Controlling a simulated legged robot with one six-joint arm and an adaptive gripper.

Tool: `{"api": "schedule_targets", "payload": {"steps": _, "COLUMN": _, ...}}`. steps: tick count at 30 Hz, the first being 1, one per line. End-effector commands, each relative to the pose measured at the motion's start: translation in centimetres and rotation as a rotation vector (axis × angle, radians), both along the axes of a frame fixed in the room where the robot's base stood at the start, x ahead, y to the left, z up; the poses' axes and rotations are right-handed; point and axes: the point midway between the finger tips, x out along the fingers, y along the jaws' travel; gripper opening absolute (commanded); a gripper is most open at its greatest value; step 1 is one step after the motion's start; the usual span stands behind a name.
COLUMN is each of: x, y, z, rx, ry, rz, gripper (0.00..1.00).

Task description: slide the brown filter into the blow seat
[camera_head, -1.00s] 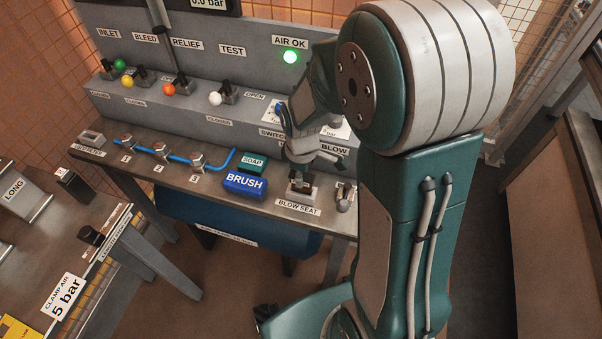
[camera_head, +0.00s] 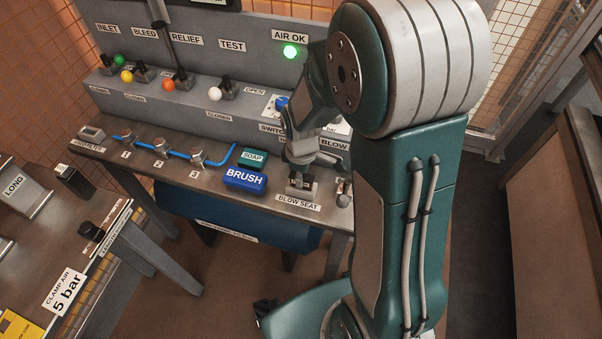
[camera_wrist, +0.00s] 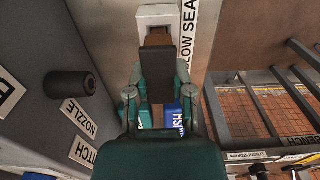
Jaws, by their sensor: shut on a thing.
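The brown filter (camera_wrist: 158,39) is between the fingers of my gripper (camera_wrist: 158,75) in the wrist view, and the gripper is shut on it. The filter's far end is at the pale block of the blow seat (camera_wrist: 168,14). How deep it sits in the seat is hidden. In the head view my gripper (camera_head: 301,178) points down just above the blow seat (camera_head: 303,194), near the bench's front edge. The filter is too small and dark to make out clearly there.
The blue brush block (camera_head: 245,180) and teal soap block (camera_head: 254,157) lie left of the seat. A small metal fitting (camera_head: 344,192) stands close on its right. The grey panel (camera_head: 175,92) rises behind. In the wrist view a dark nozzle (camera_wrist: 72,84) juts out at left.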

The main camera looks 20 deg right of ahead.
Motion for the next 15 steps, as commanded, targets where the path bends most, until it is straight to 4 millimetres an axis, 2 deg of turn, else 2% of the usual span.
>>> {"api": "schedule_targets", "payload": {"steps": 15, "x": 0.0, "y": 0.0, "z": -1.1, "rx": 0.000, "ry": 0.001, "rz": 0.000, "gripper": 0.00}}
